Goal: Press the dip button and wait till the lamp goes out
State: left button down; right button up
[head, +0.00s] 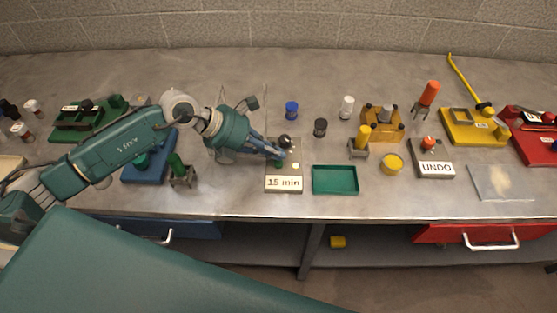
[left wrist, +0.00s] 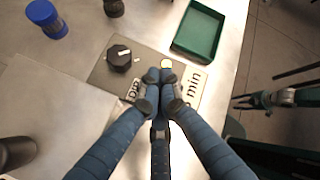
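The grey timer box (head: 271,173) stands near the table's front edge, with a "15 min" label (head: 284,183) on its front. It has a black knob (left wrist: 119,57) and a small pale, bright lamp (left wrist: 166,64). Part of a "DIP" label (left wrist: 133,89) shows beside my fingers in the left wrist view. My left gripper (left wrist: 160,75) has its fingertips together over the box, with nothing seen between them. In the head view the left gripper (head: 281,153) points down at the box. The dip button is hidden by the fingers; contact cannot be told.
A green tray (head: 335,180) stands right of the box. Blue (head: 291,110) and black (head: 320,127) cylinders stand behind. A blue block (head: 146,170) and green-handled stamp (head: 181,171) are left. An UNDO box (head: 434,167) and yellow jar (head: 392,164) are right.

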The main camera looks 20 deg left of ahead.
aim_at(275, 163)
pick_arm(q)
jog(key=shift+r, duration=0.1)
notch_tip(275, 163, up, 5)
jog(key=p, duration=0.3)
jog(key=shift+f, duration=0.2)
dwell(0.8)
